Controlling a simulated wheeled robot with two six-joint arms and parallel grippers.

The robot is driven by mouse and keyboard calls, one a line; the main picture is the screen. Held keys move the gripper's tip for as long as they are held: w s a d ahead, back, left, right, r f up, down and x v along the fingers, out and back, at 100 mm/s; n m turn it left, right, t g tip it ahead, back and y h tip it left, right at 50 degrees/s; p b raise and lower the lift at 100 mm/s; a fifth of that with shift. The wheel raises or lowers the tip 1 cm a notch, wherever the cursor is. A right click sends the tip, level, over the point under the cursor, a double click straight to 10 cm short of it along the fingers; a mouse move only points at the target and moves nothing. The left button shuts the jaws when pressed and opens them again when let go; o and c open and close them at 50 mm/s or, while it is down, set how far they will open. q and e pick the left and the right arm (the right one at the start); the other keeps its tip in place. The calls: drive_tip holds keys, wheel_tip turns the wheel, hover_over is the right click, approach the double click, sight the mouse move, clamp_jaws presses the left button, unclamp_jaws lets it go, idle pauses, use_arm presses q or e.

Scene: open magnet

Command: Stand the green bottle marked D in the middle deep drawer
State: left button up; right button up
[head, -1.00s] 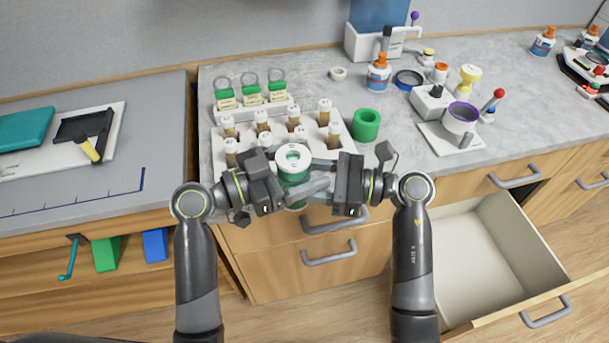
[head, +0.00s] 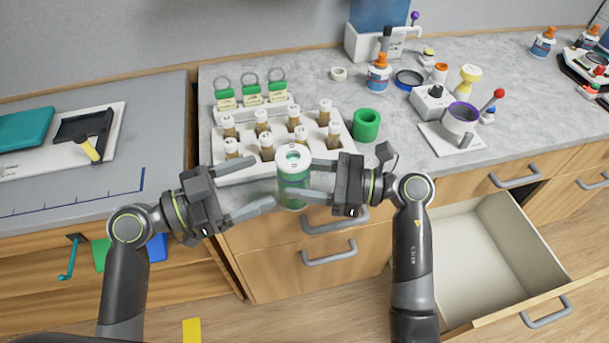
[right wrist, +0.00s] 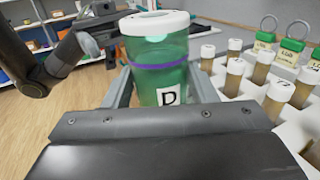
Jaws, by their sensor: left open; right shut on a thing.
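The green bottle marked D (head: 294,185) has a white lid and hangs upright in front of the counter edge. My right gripper (head: 308,178) is shut on it from the right. In the right wrist view the bottle (right wrist: 160,72) shows its D label and a purple band between the fingers. My left gripper (head: 255,195) is open and empty, to the left of the bottle and apart from it. An open deep drawer (head: 470,270) with a pale, empty inside is pulled out at the lower right.
A white rack (head: 345,139) of several brown vials stands behind the bottle. Shut drawers with grey handles (head: 328,253) lie below the bottle. The drawer's inside is free.

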use_arm(q)
drive_tip(key=s+a+f+m+g+y, duration=0.2)
drive_tip(key=s+a+f+g+y, duration=0.3)
drive_tip(key=a+f, duration=0.8)
drive_tip(key=a+f+n+t+y, duration=0.1)
drive_tip(key=a+f+n+y, duration=0.45)
drive_tip(key=f, duration=0.75)
drive_tip(key=a+f+n+t+y, duration=0.25)
drive_tip(key=a+f+n, duration=0.45)
drive_tip(key=f, duration=0.7)
drive_tip(key=s+a+f+n+g+y, duration=0.2)
drive_tip(key=s+f+g+y, duration=0.15)
drive_tip(key=s+f, duration=0.95)
drive_tip(key=s+d+f+g, duration=0.1)
drive_tip(key=s+d+f, duration=0.2)
drive_tip(key=s, duration=0.4)
drive_tip(key=s+d+f+g, duration=0.1)
drive_tip(key=s+d+f, duration=0.3)
drive_tip(key=s, duration=0.4)
drive_tip(key=shift+d+f+n, duration=0.3)
drive_tip(key=shift+d+n, duration=0.05)
use_arm(e)
drive_tip(key=s+d+m+t+h, duration=0.3)
drive_tip(key=d+m+t+h, duration=0.6)
drive_tip(key=d, duration=1.2)
drive_tip(key=shift+d+r+m+t, duration=0.35)
drive_tip(key=shift+m+t, duration=0.65)
drive_tip(key=shift+t, duration=1.3)
